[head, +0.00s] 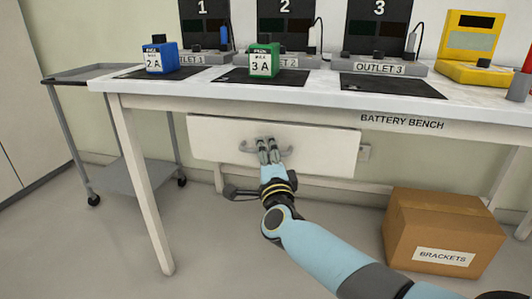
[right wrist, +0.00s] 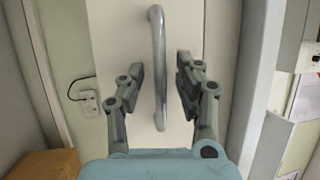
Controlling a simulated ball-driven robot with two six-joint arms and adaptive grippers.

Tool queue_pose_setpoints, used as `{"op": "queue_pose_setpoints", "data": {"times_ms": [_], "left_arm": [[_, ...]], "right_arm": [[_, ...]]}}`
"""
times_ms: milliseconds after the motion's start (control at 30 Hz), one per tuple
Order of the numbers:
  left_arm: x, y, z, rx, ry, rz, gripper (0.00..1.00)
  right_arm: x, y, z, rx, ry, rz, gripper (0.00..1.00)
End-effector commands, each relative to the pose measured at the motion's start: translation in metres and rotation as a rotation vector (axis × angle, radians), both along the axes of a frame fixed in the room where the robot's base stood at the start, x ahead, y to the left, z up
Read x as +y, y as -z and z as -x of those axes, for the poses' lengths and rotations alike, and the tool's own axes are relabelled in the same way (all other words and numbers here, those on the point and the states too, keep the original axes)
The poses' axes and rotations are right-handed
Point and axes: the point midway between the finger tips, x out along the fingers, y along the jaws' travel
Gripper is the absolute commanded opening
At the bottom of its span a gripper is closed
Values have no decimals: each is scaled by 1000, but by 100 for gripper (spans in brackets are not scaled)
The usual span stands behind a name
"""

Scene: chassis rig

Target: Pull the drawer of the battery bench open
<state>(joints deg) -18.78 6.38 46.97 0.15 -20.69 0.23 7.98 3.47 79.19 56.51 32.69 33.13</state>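The battery bench (head: 135,89) is a white-topped table with a cream frame. Its drawer has a plain cream front (head: 215,140) below the table top, with no open inside showing. A grey metal bar handle (head: 287,150) is on the drawer front, and it also shows in the right wrist view (right wrist: 158,60). My right gripper (head: 268,145) is at the middle of the handle. In the right wrist view its two fingers (right wrist: 160,78) are apart, one on each side of the bar, with gaps between bar and fingers. My left gripper is out of view.
A blue battery (head: 159,58) and a green battery (head: 264,61) stand on dark mats on the bench. A cardboard box labelled BRACKETS (head: 440,228) is on the floor at right. A grey cart (head: 85,73) stands at left. The floor before the drawer is clear.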

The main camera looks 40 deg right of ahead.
Motion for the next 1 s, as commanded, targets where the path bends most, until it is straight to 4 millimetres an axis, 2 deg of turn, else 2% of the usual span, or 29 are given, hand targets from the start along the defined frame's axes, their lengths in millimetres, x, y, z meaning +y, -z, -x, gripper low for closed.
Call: {"op": "queue_pose_setpoints", "data": {"times_ms": [33, 300, 1000], "left_arm": [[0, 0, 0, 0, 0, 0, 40], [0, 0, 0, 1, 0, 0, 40], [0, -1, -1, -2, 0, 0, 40]], "right_arm": [[0, 0, 0, 0, 0, 0, 34], [0, 0, 0, 0, 0, 0, 0], [1, 2, 1, 4, 0, 1, 0]]}}
